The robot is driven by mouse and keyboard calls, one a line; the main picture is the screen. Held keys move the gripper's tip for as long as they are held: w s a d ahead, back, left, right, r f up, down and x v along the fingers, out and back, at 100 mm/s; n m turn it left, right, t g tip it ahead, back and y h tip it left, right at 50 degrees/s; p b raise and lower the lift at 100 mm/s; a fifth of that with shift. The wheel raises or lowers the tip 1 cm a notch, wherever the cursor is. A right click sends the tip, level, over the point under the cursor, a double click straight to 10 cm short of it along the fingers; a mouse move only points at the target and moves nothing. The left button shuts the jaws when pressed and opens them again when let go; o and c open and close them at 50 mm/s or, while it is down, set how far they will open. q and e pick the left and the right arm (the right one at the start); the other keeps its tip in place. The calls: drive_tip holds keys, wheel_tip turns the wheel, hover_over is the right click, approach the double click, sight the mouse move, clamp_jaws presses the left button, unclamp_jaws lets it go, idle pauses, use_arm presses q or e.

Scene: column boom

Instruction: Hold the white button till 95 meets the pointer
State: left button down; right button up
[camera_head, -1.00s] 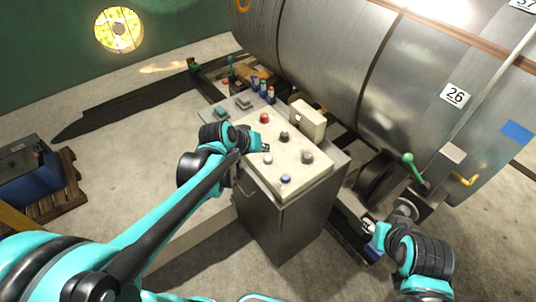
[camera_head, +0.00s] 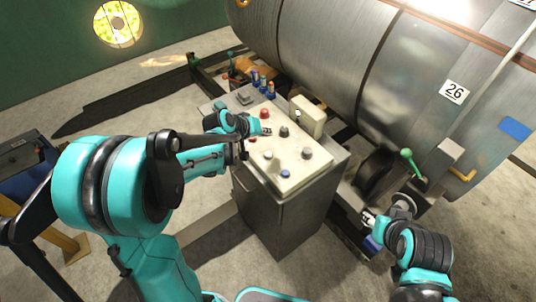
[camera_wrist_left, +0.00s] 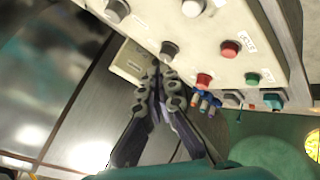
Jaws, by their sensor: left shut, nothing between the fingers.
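The white button (camera_head: 267,154) sits on the cream top of the control panel (camera_head: 318,185), apart from my gripper. My left gripper (camera_head: 267,131) is shut and empty over the panel's left part, between the red button (camera_head: 266,114) and the white one. In the left wrist view its shut fingertips (camera_wrist_left: 160,72) show beside a dark knob (camera_wrist_left: 168,50); pale buttons (camera_wrist_left: 192,8) stand at the top edge. The big metal drum (camera_head: 330,60) carries a label reading 26 (camera_head: 454,92). No 95 and no clear pointer show. My right gripper (camera_head: 369,218) is low at right, too small to judge.
The panel also has a blue button (camera_head: 285,173) and dark knobs (camera_head: 307,153). A cream box (camera_head: 306,117) stands at its back edge. A green-knobbed lever (camera_head: 407,154) rises near my right arm. Open floor lies left of the cabinet (camera_head: 275,215).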

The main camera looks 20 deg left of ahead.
sight(266, 154)
use_arm(q)
wheel_tip(266, 154, down, 8)
drive_tip(key=b, duration=0.6)
idle(1.1)
drive_tip(key=shift+f+b, duration=0.35)
drive_tip(key=shift+f, duration=0.05)
drive_tip(key=shift+f+b, duration=0.45)
idle(5.1)
